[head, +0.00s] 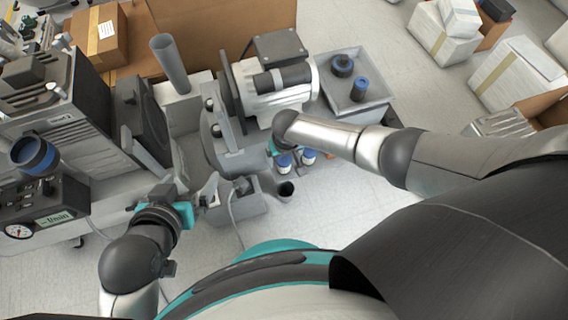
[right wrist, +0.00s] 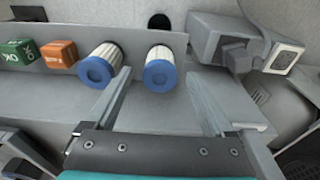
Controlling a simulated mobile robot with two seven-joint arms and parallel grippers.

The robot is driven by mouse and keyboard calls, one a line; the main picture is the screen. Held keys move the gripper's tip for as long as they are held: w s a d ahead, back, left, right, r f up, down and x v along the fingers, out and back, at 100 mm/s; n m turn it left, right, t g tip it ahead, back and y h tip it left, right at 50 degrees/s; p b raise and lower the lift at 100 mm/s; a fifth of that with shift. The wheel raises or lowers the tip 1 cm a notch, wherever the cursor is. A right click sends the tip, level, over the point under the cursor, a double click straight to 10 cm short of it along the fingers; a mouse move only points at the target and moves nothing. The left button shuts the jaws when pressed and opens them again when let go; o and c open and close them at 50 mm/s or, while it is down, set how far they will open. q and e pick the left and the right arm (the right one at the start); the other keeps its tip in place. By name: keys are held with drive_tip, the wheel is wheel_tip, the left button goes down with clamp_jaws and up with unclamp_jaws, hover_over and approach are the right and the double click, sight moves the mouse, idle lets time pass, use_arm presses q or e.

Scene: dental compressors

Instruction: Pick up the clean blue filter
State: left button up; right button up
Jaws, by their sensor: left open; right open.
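My left gripper (head: 207,188) is open and empty, away from the filters.
A green block (right wrist: 18,53) and an orange block (right wrist: 59,54) sit left of the filters. A grey box with a socket (right wrist: 283,57) stands to the right. A grey tray (head: 378,98) holds dark, blue-ringed parts. A motor (head: 272,82) stands behind. Floor at right is partly clear.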

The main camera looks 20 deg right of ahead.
drive_tip(key=shift+w+f+b, duration=0.1)
drive_tip(key=shift+f+b, duration=0.45)
drive_tip(key=shift+f, duration=0.1)
use_arm(q)
drive_tip(key=shift+w+d+r+t+h+b, duration=0.15)
drive_tip(key=shift+w+d+r+t+h, duration=0.15)
drive_tip(key=shift+d+t, duration=0.35)
drive_tip(key=shift+w+d+r+t+h+b, duration=0.15)
drive_tip(key=shift+d+t+h, duration=0.2)
drive_tip(key=shift+d+t, duration=0.25)
drive_tip(key=shift+w+d+r+t+h+b, duration=0.1)
drive_tip(key=shift+w+d+t+h, duration=0.2)
drive_tip(key=shift+d+t, duration=0.35)
use_arm(e)
drive_tip(key=shift+f, duration=0.5)
clamp_jaws()
use_arm(q)
drive_tip(key=shift+s, duration=0.15)
use_arm(e)
drive_tip(key=shift+r, duration=0.1)
